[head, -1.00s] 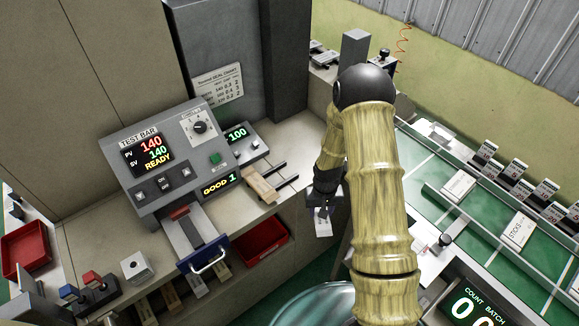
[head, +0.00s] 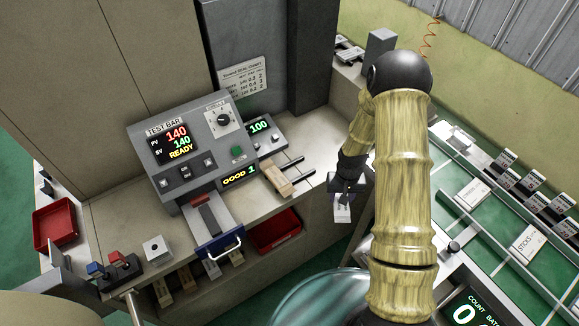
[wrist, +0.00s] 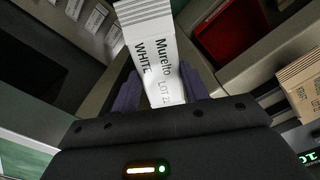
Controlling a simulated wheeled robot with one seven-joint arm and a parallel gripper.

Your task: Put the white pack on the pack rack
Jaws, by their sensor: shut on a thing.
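My gripper (head: 344,190) is shut on the white pack (head: 342,210), which hangs below it in the gap right of the bench. In the wrist view the white pack (wrist: 157,68) is between the two fingers (wrist: 155,92), with "WHITE" and "Muretto" lettering facing the camera. Several packs (head: 188,284) stand in a row under the bench front, which may be the pack rack; I cannot tell for sure. Pale labelled packs (wrist: 95,20) also show at the upper left of the wrist view.
A tan pack (head: 278,180) lies on the bench by two dark prongs.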

